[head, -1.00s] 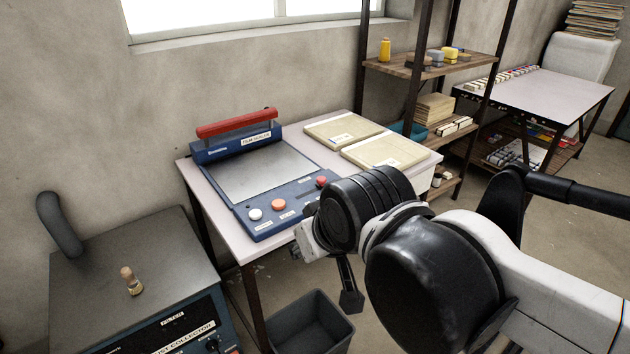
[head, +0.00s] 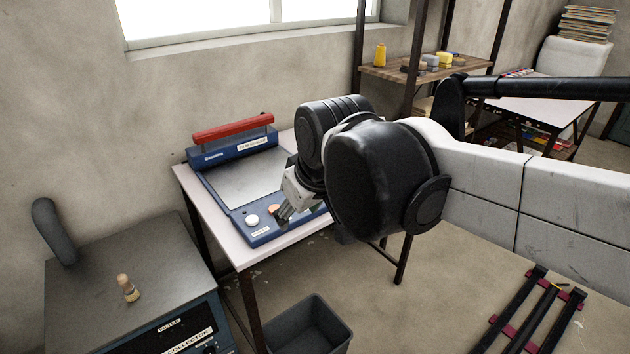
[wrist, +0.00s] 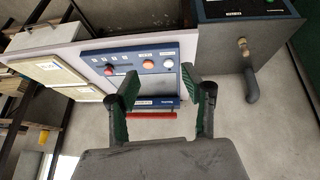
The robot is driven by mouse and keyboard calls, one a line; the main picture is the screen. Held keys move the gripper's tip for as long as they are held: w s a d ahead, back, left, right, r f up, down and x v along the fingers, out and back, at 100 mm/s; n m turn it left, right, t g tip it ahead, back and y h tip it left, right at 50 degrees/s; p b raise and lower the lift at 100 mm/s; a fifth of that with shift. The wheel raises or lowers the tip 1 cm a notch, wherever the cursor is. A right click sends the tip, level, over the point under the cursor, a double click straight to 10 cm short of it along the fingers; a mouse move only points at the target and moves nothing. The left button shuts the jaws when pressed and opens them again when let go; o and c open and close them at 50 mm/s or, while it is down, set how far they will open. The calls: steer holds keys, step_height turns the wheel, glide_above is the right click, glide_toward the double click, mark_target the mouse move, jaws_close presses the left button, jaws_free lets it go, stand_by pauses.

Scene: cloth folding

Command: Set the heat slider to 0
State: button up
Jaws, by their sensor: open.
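The blue film sealer (head: 250,228) with a red handle (head: 233,127) sits on the pale table. Its control panel has a white button (head: 252,219) and an orange button (head: 274,209). In the wrist view, a red knob (wrist: 108,70) shows in the slider area (wrist: 116,62), beside the orange button (wrist: 148,65); its scale is too small to read. In the head view, my arm hides the slider. My gripper (head: 284,213) is open and empty near the front of the panel. In the wrist view, its fingers (wrist: 158,82) are spread below the buttons, apart from the knob.
Light boards (wrist: 60,75) lie on the table beside the sealer. A dust collector (head: 130,280) with a small wooden-handled object (head: 127,288) stands at left. A grey bin (head: 310,328) is on the floor in front. Shelves (head: 425,68) stand behind my arm.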

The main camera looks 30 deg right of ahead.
steer(key=w+d+n+g+p, duration=0.1)
steer(key=w+d+n+g, duration=0.15)
steer(key=w+d, duration=0.7)
steer(key=w+d+n+g, duration=0.2)
steer(key=w+d+n, duration=0.25)
steer(key=w, duration=0.95)
steer(key=w+d+f+n+g, duration=0.1)
steer(key=w+d+f+n, duration=0.1)
steer(key=w+d+f, duration=0.4)
steer(key=f, duration=0.7)
steer(key=s+f+b, duration=0.1)
steer(key=f, duration=0.3)
steer(key=shift+s+d+f, duration=0.1)
steer(key=shift+d+f, duration=0.2)
jaws_close()
